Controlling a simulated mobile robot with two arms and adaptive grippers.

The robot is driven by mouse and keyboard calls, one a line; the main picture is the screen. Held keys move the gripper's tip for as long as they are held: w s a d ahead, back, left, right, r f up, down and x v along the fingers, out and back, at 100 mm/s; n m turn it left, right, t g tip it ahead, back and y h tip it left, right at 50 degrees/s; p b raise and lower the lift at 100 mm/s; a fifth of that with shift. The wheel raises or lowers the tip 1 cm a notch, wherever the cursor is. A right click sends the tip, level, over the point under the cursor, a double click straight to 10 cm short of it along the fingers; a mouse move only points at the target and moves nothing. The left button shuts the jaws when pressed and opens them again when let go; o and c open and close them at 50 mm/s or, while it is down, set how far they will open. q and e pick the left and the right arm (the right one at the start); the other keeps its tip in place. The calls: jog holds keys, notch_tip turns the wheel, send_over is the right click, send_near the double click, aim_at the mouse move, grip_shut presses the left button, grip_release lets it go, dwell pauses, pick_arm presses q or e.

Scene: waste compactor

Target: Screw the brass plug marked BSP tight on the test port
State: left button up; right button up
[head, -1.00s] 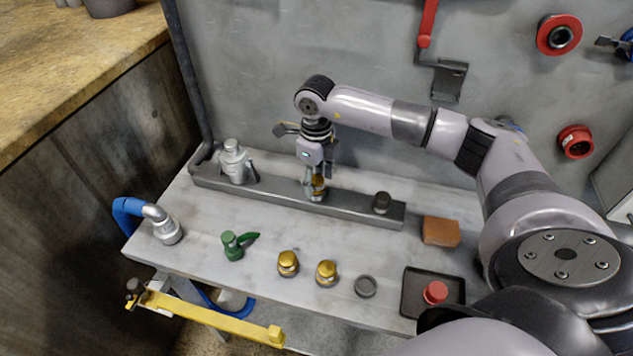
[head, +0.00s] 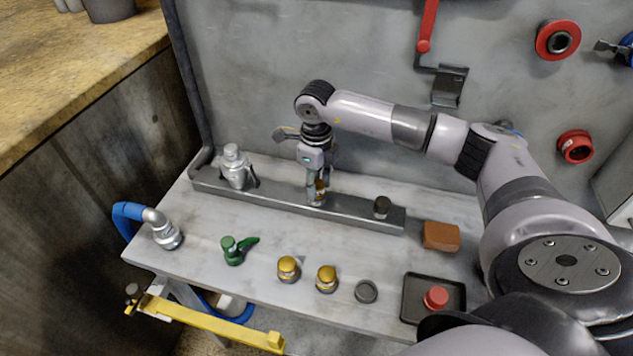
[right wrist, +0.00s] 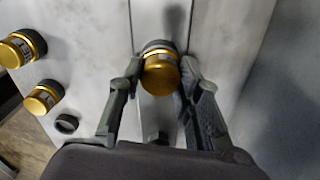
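A brass plug (right wrist: 161,75) with a dark lower ring stands on the grey rail, between the fingertips of my right gripper (right wrist: 161,68). The fingers flank it very closely; I cannot tell whether both press on it. In the head view this plug (head: 321,187) is partly hidden by the right gripper (head: 319,190). The port under it is hidden. Two more brass plugs stand on the bench, one at the left (head: 288,268) and one at the right (head: 326,278). My left gripper is not in view.
On the rail (head: 270,203) are a silver fitting (head: 235,166) and a dark knob (head: 382,207). A green-handled valve (head: 235,250), grey ring (head: 366,291), brown block (head: 441,236) and black tray (head: 418,308) with a red cap (head: 436,298) lie on the bench. A blue hose (head: 130,211) is at left.

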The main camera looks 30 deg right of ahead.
grip_shut()
jog(key=m, duration=0.5)
jog(key=shift+p, duration=0.35)
jog(key=shift+m, duration=0.3)
jog(key=shift+m+p, duration=0.35)
jog(key=shift+m, duration=2.05)
jog(key=m+p, duration=0.1)
jog(key=m, duration=0.2)
jog(key=shift+r, duration=0.1)
jog(key=shift+m+p, duration=0.4)
jog(key=shift+m, duration=0.6)
